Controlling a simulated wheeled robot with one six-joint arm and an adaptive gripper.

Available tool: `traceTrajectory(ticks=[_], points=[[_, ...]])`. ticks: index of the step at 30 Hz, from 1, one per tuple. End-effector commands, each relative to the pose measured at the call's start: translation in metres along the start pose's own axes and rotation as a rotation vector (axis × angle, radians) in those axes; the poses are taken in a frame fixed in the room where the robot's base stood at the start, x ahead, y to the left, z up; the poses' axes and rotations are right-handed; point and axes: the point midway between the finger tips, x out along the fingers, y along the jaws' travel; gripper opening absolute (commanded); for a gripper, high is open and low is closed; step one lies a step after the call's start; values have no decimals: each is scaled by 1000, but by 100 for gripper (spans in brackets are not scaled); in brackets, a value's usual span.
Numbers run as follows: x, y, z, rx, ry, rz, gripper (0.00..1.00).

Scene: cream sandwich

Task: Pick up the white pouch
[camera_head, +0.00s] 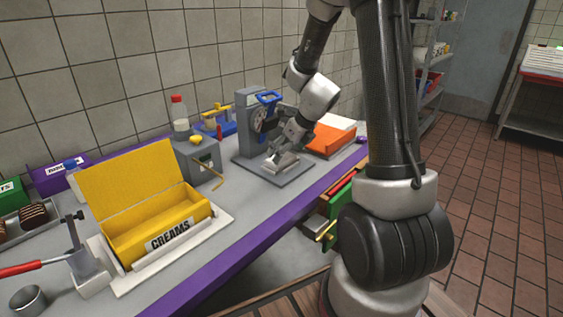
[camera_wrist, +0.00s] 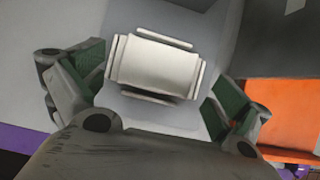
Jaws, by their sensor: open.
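A pale, flat rectangular piece, which looks like the white pouch (camera_wrist: 155,68), lies between narrow pale strips on a light grey surface in the wrist view. In the head view a small white piece (camera_head: 284,160) shows at the same place, on the grey base of a press-like machine (camera_head: 258,118), partly covered by my gripper. My gripper (camera_head: 286,150) is low over it. In the wrist view my gripper (camera_wrist: 152,92) is open, with one green-padded finger on each side of the piece. Whether the fingers touch it I cannot tell.
The machine's grey upright stands close behind my gripper. A yellow CREAMS box (camera_head: 150,215) with raised lid and a grey unit (camera_head: 198,160) stand to the left. The counter has a purple front edge (camera_head: 240,262).

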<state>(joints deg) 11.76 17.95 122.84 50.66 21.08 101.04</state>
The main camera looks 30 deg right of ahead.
Motion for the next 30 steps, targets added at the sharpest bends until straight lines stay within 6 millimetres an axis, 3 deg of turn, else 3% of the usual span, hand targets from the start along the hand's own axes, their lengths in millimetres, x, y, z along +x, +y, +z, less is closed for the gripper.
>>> traceTrajectory(ticks=[6,13,19,30], points=[[26,0,0,0,1,1,100],[27,0,0,-2,0,0,100],[27,0,0,-2,0,0,65],[25,0,0,-2,-1,0,61]])
